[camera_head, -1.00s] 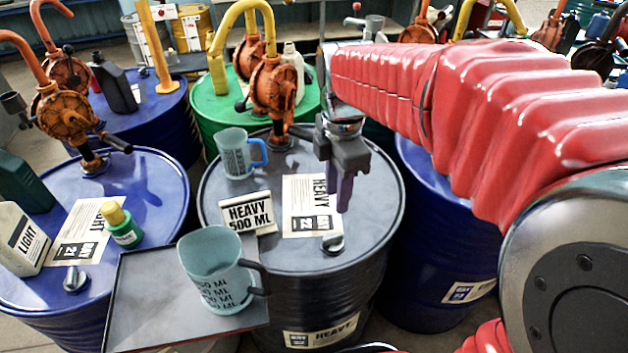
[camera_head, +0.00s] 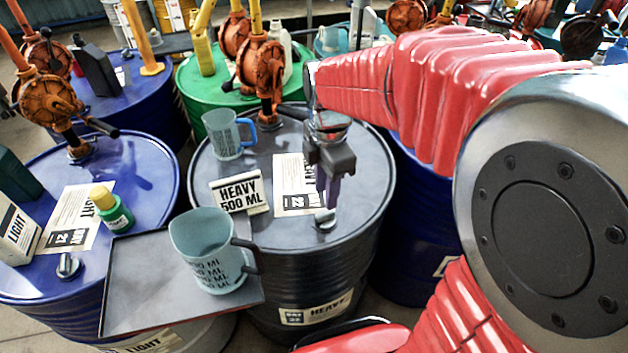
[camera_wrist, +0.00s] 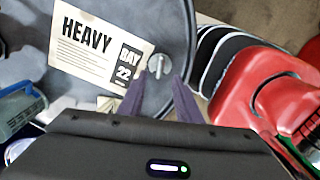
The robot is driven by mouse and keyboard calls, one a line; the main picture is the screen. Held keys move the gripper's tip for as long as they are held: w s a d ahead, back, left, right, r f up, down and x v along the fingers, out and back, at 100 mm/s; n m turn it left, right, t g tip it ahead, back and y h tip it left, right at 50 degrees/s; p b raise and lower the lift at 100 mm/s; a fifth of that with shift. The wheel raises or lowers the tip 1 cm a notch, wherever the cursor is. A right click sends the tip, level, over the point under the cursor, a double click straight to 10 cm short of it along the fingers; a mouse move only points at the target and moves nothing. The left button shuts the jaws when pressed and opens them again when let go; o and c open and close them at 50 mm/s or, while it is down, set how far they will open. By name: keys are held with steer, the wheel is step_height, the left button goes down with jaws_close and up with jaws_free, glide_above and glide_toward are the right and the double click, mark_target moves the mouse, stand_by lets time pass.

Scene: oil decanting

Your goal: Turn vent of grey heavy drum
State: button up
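The grey heavy drum (camera_head: 275,236) stands in the middle of the head view, with a HEAVY paper label (camera_head: 289,172) on its dark top. Its vent (camera_head: 323,220) is a small silvery cap with a raised handle near the front rim. The vent also shows in the wrist view (camera_wrist: 159,65), beside the label. My gripper (camera_head: 328,200) points down just over the vent. In the wrist view its two purple fingers (camera_wrist: 160,79) are apart, with the vent just beyond and between their tips. I cannot tell whether they touch it.
A blue-handled measuring cup (camera_head: 228,135), a HEAVY 500 ML sign (camera_head: 238,191) and an orange pump (camera_head: 262,72) stand on the drum. A dark-handled jug (camera_head: 210,250) stands on a tray (camera_head: 140,285) at front left. A blue drum (camera_head: 150,210) is at left.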

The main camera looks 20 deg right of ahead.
mark_target(325, 213)
step_height(325, 213, down, 8)
steer(key=shift+r, duration=0.25)
steer(key=shift+c, duration=0.4)
jaws_close()
